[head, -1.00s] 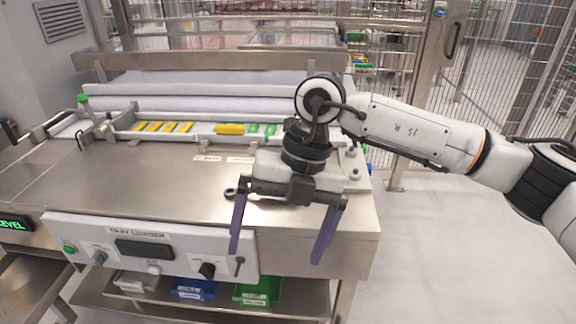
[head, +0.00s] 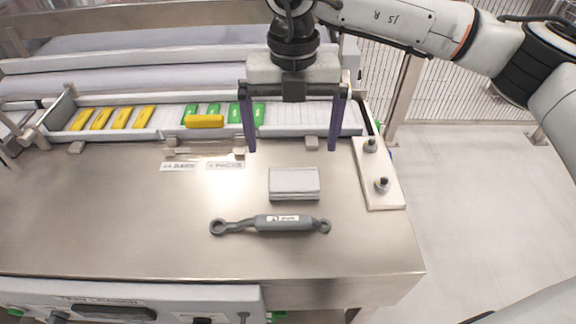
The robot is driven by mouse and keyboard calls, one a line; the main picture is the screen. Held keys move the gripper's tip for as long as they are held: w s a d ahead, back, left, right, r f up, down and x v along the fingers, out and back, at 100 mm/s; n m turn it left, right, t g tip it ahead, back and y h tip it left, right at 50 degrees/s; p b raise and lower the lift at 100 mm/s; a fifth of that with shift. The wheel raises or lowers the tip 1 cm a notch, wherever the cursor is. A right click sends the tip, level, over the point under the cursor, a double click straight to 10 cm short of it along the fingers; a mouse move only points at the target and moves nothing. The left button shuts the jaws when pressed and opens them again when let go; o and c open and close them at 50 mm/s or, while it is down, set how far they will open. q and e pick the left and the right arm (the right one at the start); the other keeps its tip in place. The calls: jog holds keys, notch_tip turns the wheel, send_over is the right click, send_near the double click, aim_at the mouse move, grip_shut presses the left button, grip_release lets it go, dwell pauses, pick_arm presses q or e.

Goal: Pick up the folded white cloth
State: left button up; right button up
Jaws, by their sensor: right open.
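The folded white cloth (head: 294,183) lies flat on the steel worktop, a small pale grey-white stack of layers. My right gripper (head: 294,148) is open and empty, with its two purple fingers spread wide and pointing down. In the picture its fingertips sit just beyond the cloth, one towards each side of it. The fingers do not touch the cloth. My left gripper is not in view.
A dark grey tool (head: 283,223) with ringed ends lies just in front of the cloth. A plate with two knobs (head: 378,190) stands at the right edge. A tray (head: 290,116) with yellow and green pieces runs behind. The worktop (head: 120,220) is clear on the left.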

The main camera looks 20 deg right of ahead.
aim_at(294, 178)
jog(key=f, duration=0.3)
jog(key=shift+s+f, duration=0.1)
jog(key=shift+s, duration=0.15)
jog(key=f, duration=0.1)
jog(key=f+p, duration=0.1)
jog(key=f, duration=0.3)
jog(key=shift+s+d, duration=0.1)
jog(key=shift+s, duration=0.15)
jog(key=shift+f, duration=0.2)
jog(key=c, duration=1.1)
jog(key=shift+r, duration=0.2)
notch_tip(294, 178, up, 10)
jog(key=shift+f+b, duration=0.15)
jog(key=shift+b, duration=0.25)
jog(key=o, duration=0.5)
jog(key=c, duration=0.4)
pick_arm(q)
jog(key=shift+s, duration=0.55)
